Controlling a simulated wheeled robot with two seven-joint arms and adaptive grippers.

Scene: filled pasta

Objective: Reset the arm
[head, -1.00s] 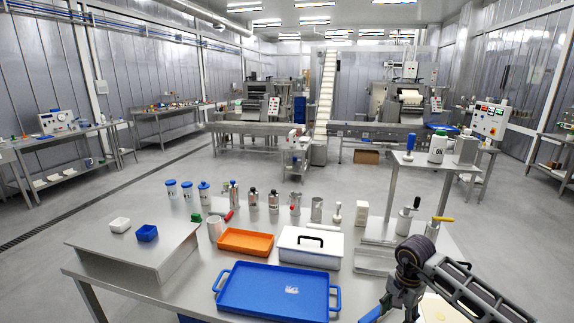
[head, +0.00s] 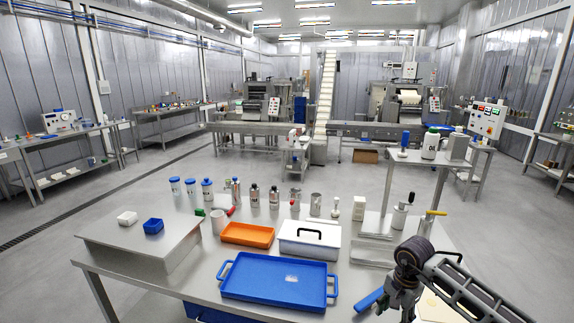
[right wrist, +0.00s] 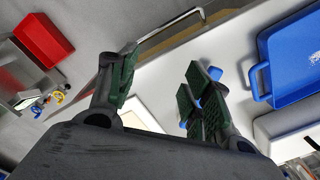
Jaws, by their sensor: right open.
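My right arm comes in from the lower right of the head view. Its gripper (head: 399,303) hangs at the right front of the steel table (head: 190,289), beside a blue-handled item (head: 369,299). In the right wrist view the two dark green finger pads (right wrist: 160,88) stand wide apart with nothing between them. The blue-handled item shows partly behind the right-hand finger there; whether the finger touches it I cannot tell. My left gripper is in neither view.
A blue tray (head: 276,281), an orange tray (head: 247,234) and a white lidded box (head: 310,247) stand left of the gripper. Several bottles and canisters line the back of the table. A yellow-handled tool (head: 432,213) stands behind the arm. A red bin (right wrist: 43,40) shows in the wrist view.

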